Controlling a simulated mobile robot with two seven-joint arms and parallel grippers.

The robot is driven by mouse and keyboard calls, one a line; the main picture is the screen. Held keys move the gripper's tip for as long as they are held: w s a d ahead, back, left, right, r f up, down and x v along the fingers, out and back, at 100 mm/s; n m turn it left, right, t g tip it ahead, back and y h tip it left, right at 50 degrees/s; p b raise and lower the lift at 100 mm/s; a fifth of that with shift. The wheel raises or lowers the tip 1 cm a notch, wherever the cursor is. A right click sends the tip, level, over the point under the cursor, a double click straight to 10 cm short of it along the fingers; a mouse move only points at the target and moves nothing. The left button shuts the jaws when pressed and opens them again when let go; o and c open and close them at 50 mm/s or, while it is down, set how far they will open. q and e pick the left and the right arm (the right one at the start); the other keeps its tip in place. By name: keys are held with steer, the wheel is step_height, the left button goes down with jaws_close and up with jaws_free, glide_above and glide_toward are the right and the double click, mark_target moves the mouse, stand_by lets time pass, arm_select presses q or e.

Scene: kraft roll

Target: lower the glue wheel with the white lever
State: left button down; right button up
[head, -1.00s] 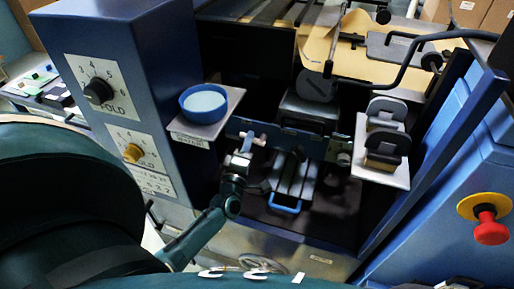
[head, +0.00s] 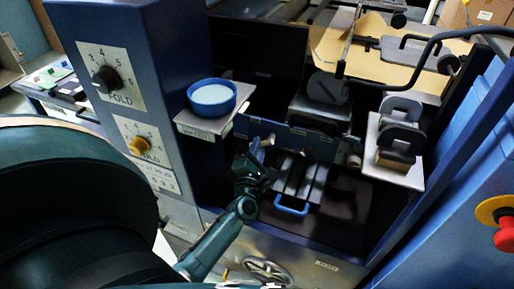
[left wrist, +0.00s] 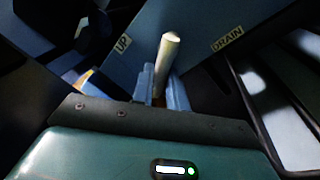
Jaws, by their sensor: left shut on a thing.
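The white lever (left wrist: 168,56) sticks up between the fingers of my left gripper (left wrist: 160,90) in the left wrist view. The gripper is shut on it, with the lever's tip above the fingers. In the head view my left gripper (head: 256,158) is at the left end of a blue bar, and the lever (head: 266,142) shows as a small pale tip. A grey disc (head: 328,87), possibly the glue wheel, is behind the bar, partly hidden. My right gripper is not in view.
An "UP" label (left wrist: 122,43) and a "DRAIN" label (left wrist: 227,39) are beside the lever. A blue bowl (head: 212,110) stands on a small shelf above my gripper. A tray with a blue handle (head: 292,208) lies below right. A red stop button (head: 506,238) is at the right.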

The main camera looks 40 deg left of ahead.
arm_select(q)
steer(key=shift+d+n, duration=0.1)
steer(key=shift+n, duration=0.5)
steer(key=c, duration=1.4)
jaws_free()
steer(key=shift+f, duration=0.1)
steer(key=b+v, duration=0.1)
steer(key=v, duration=1.2)
steer(key=shift+d+b, duration=0.15)
steer(key=shift+b, duration=0.25)
